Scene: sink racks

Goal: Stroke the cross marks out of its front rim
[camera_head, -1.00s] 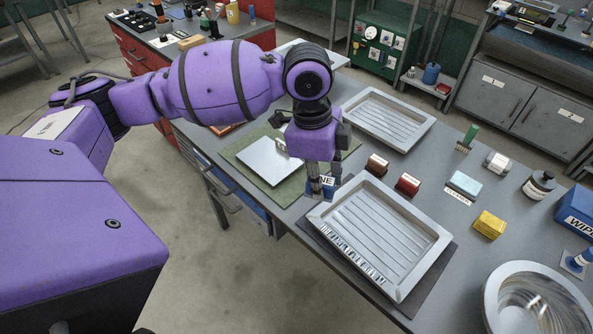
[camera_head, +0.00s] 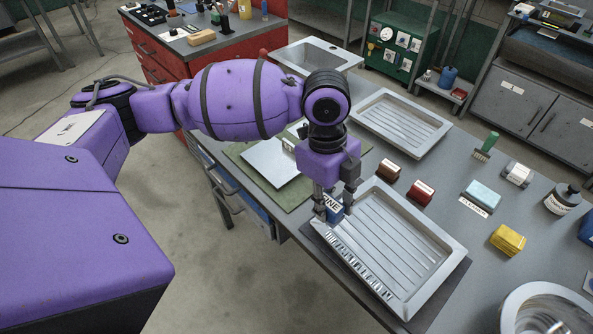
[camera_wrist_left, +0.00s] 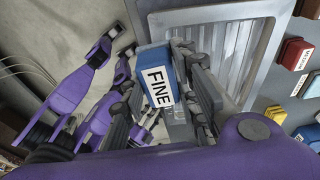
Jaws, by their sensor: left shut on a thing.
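My left gripper (camera_head: 334,204) is shut on a blue block labelled FINE (camera_head: 331,209). In the left wrist view the block (camera_wrist_left: 157,85) sits between the fingers, label toward the camera. The grey metal tray with ribs (camera_head: 452,250) lies on a dark mat in the head view. Its front rim (camera_head: 362,270), at lower left, carries a row of dark marks. The block is over the rim's left corner. I cannot tell whether it touches. The wrist view shows part of the tray (camera_wrist_left: 240,50) right of the block. My right gripper is not in view.
A brown block (camera_head: 388,169) and a red block (camera_head: 419,193) stand behind the tray. A second ribbed tray (camera_head: 440,128) is farther back. A sponge (camera_head: 482,195), yellow block (camera_head: 508,240), brush (camera_head: 486,147) and round bowl (camera_head: 515,310) are at right. A flat plate on a green mat (camera_head: 245,155) lies left.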

